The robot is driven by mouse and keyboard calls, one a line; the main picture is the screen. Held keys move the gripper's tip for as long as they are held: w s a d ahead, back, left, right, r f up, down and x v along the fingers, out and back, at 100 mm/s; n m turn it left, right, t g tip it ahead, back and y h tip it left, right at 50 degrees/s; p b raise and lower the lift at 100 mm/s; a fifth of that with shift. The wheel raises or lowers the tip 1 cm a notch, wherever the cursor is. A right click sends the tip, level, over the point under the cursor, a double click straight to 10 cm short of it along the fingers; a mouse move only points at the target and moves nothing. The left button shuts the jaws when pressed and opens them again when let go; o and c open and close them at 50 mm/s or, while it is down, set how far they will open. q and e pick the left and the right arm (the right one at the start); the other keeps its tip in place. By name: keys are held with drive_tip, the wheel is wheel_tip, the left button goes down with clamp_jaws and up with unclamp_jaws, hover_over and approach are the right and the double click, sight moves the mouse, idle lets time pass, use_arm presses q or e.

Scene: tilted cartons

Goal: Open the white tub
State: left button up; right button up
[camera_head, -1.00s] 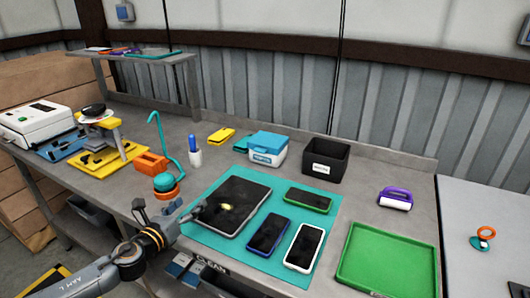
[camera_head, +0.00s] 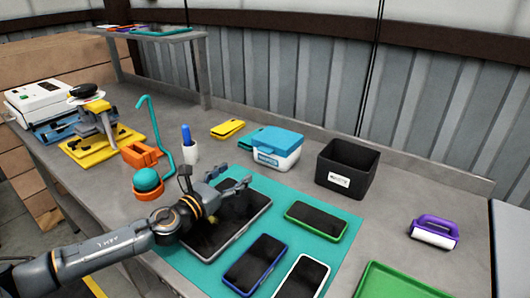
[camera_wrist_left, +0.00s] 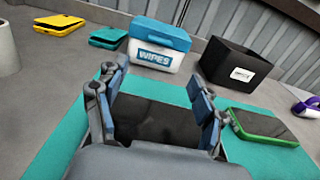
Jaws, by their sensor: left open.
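The white tub (camera_head: 284,161) with a blue lid (camera_head: 274,140) stands upright on the bench behind the teal mat, its lid down. In the left wrist view the tub (camera_wrist_left: 155,59) reads "WIPES" and stands ahead of the fingers, apart from them. My left gripper (camera_head: 243,184) is over the tablet on the mat, short of the tub. In the wrist view the left gripper (camera_wrist_left: 160,85) has its fingers spread with nothing between them. My right gripper is not in view.
A black bin (camera_head: 346,170) stands just right of the tub. Yellow (camera_head: 227,129) and teal cases lie to its left. The tablet (camera_head: 228,222) and several phones lie on the teal mat (camera_head: 190,267). A white cup (camera_head: 190,152) with a blue marker stands left.

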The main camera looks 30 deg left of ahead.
sight(263, 151)
use_arm(q)
drive_tip(key=shift+w+r, duration=0.2)
drive_tip(key=shift+w, duration=0.25)
drive_tip(key=w, duration=0.3)
drive_tip(key=w+d+p, duration=0.1)
drive_tip(key=w, duration=0.3)
drive_tip(key=w+p, duration=0.1)
drive_tip(key=w, duration=0.3)
drive_tip(key=shift+d+f, duration=0.1)
drive_tip(key=shift+d, duration=0.25)
drive_tip(key=shift+w+d, duration=0.1)
drive_tip(key=shift+w, duration=0.4)
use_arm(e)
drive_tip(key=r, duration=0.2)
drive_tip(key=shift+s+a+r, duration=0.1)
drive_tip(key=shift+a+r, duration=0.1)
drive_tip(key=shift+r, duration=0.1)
use_arm(q)
drive_tip(key=shift+c, duration=1)
clamp_jaws()
drive_tip(key=shift+p, duration=0.3)
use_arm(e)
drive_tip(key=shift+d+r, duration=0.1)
